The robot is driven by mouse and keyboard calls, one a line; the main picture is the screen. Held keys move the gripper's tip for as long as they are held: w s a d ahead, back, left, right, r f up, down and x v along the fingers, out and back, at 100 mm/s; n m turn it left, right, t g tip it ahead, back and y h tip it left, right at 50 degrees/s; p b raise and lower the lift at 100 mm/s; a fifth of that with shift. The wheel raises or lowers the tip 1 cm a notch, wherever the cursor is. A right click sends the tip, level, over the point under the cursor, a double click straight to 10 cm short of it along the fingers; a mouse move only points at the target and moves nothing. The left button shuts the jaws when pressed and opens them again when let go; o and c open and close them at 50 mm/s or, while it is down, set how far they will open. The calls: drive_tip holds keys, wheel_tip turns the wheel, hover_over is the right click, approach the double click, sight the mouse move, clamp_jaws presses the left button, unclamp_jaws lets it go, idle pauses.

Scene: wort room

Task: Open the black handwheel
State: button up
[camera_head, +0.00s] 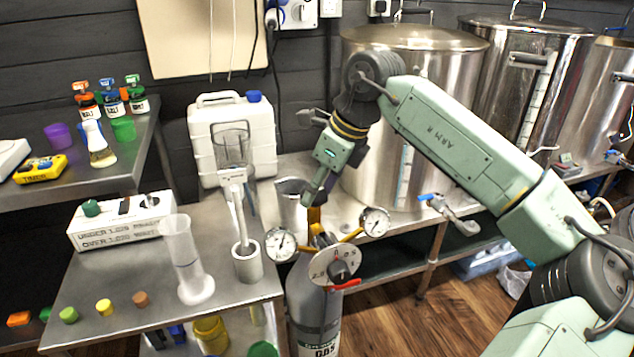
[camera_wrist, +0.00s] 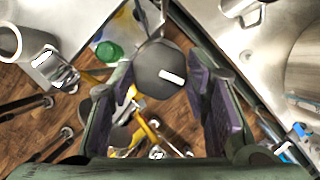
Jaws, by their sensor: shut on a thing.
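The black handwheel (camera_wrist: 158,72) shows in the wrist view as a dark round disc with a white mark, between the fingers of my gripper (camera_wrist: 163,82). Its purple-padded fingers are closed on the wheel from both sides. In the head view my gripper (camera_head: 317,194) points down at the top of the grey gas cylinder (camera_head: 316,312), above its brass valve. There the wheel is mostly hidden by the gripper.
Two round gauges (camera_head: 281,244) (camera_head: 374,221) flank the valve, and a dial plate (camera_head: 321,266) with a red pointer sits in front. A steel cart (camera_head: 120,290) with a measuring cylinder (camera_head: 187,262) stands left. Large steel kettles (camera_head: 420,130) stand behind.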

drive_tip(key=n+g+p, duration=0.1)
drive_tip(key=n, duration=0.2)
drive_tip(key=shift+n+y, duration=0.3)
drive_tip(key=shift+w+n+g+p, duration=0.15)
drive_tip(key=shift+n+g+p, duration=0.7)
drive_tip(key=shift+n, duration=0.75)
drive_tip(key=shift+f, duration=0.1)
drive_tip(key=o, duration=1.2)
drive_tip(key=shift+c, duration=0.2)
drive_tip(key=v, duration=1.2)
